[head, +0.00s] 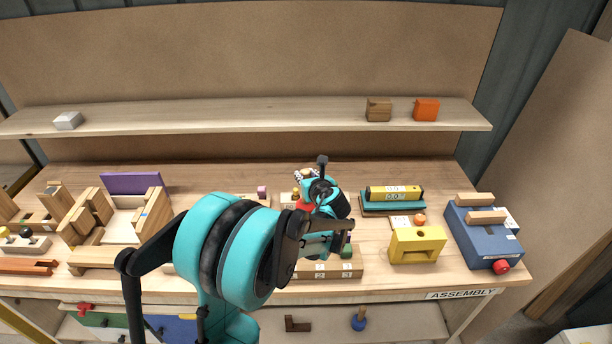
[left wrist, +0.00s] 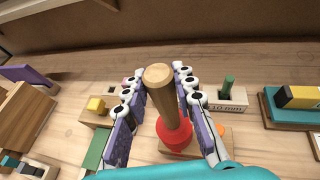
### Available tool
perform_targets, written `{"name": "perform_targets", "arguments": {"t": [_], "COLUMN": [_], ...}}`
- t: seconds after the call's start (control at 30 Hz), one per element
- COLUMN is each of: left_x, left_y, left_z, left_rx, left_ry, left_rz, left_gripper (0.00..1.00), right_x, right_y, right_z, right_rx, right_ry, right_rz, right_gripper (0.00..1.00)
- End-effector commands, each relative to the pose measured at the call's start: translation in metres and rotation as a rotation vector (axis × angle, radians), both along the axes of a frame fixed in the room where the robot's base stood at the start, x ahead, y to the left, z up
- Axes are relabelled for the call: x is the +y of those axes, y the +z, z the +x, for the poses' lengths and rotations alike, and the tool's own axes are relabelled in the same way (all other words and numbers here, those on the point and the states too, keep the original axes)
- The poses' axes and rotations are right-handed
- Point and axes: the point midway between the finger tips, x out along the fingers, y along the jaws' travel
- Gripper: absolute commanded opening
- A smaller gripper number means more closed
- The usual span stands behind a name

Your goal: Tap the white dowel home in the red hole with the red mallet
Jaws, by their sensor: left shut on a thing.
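My left gripper (left wrist: 156,76) has its purple-padded fingers on either side of the wooden handle of the red mallet (left wrist: 160,84) and is shut on it. The handle's round end points up toward the wrist camera, and the red head is lower, over a small wooden piece. In the head view my left gripper (head: 322,192) is over the middle of the bench, with a bit of red beside it. I cannot make out the white dowel or the red hole; my arm and gripper hide part of that area. My right gripper is not in view.
A green peg (left wrist: 229,86) stands in a block marked 10 mm near the fingers. A yellow block (head: 417,246), a teal-based gauge (head: 394,208) and a blue box (head: 483,240) stand to the right. Wooden racks (head: 88,215) stand left. A shelf (head: 240,120) runs behind.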

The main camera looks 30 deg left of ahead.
Motion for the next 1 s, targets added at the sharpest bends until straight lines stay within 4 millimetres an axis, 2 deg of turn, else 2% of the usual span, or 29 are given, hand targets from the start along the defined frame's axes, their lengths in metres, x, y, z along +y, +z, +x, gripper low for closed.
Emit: {"name": "perform_targets", "arguments": {"t": [0.23, 0.57, 0.83, 1.0], "left_x": [0.0, 0.0, 0.0, 0.0], "left_y": [0.046, 0.047, 0.081, 0.085], "left_z": [0.0, 0.0, 0.0, 0.0], "left_rx": [0.0, -0.001, -0.001, -0.001], "left_ry": [-0.001, -0.001, -0.001, -0.001], "left_rz": [0.001, 0.002, 0.002, 0.002], "left_gripper": [0.0, 0.0, 0.0, 0.0], "right_x": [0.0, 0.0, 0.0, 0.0], "right_y": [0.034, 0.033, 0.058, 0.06], "right_z": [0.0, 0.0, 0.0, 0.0], "right_rx": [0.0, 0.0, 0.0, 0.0], "right_ry": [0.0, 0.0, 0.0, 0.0], "right_rz": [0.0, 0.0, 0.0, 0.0], "right_gripper": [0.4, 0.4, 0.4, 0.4]}}
